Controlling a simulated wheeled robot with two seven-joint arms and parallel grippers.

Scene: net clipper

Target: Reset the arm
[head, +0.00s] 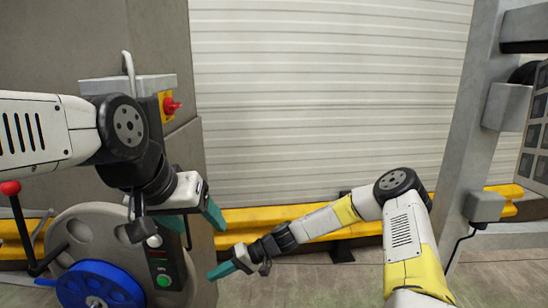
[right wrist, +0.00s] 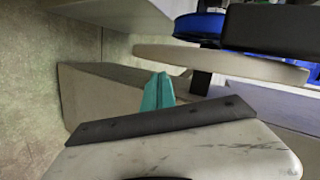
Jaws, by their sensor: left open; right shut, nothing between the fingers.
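My left gripper (head: 195,219) is open in the head view, its two teal fingers spread apart and nothing seen between them. It hangs in front of the grey machine, close to the dark control panel (head: 158,258) with the green button (head: 164,281). My right gripper (head: 219,270) is lower and to the right, shut and empty, pointing left towards the machine. In the right wrist view its teal fingers (right wrist: 158,92) are together, with nothing held. My right arm stretches from the lower right across the floor area.
The machine has a grey disc (head: 108,225), a blue reel (head: 100,286) and a red-knobbed lever (head: 11,188). A red button (head: 171,105) sits on a yellow box above. A yellow barrier (head: 270,217) runs before the shutter (head: 330,100). A grey post (head: 468,120) stands right.

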